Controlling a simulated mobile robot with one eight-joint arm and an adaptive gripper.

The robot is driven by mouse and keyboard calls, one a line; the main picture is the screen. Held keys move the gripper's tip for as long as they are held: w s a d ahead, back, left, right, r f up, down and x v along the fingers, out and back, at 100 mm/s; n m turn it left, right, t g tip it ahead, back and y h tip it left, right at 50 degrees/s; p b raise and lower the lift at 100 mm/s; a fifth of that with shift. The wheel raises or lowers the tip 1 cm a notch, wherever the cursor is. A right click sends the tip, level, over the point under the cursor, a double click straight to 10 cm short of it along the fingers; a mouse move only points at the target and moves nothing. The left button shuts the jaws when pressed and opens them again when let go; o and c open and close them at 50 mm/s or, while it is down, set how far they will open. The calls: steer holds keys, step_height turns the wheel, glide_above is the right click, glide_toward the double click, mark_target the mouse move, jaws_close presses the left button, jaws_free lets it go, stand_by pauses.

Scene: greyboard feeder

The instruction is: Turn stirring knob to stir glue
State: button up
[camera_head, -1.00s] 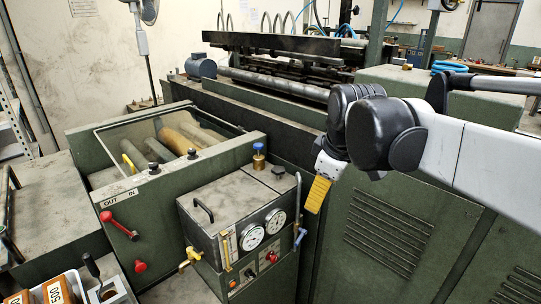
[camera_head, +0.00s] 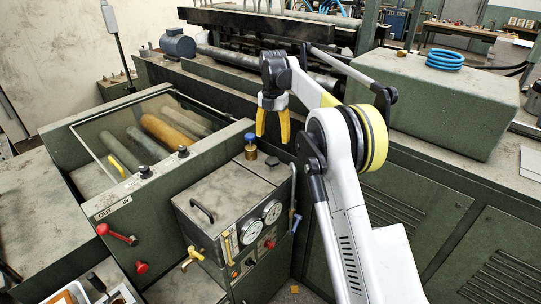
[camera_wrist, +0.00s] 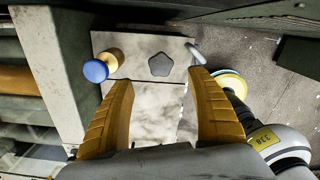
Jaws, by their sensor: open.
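A knob (camera_head: 250,139) with a blue cap on a brass body stands upright at the back of the top of a grey-green control box (camera_head: 205,222). I cannot tell from any label that it is the stirring knob. My gripper (camera_head: 272,135) points down with yellow fingers apart, slightly right of the knob in the head view. In the wrist view, my gripper (camera_wrist: 163,77) is open and empty. The knob's blue cap (camera_wrist: 95,71) lies outside the fingers, beyond the left fingertip. The box top (camera_wrist: 145,97) shows between the fingers.
The box has a black handle (camera_head: 202,212), gauges (camera_head: 272,211) and a yellow tap (camera_head: 192,258). Left is a glass-covered roller unit (camera_head: 160,135) with red levers (camera_head: 117,234). A thin pipe (camera_wrist: 196,53) stands at the box edge. A large green machine lies behind.

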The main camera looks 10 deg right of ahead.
mark_target(273, 159)
step_height(273, 159, down, 10)
steer(key=b, duration=0.3)
steer(key=c, duration=1.2)
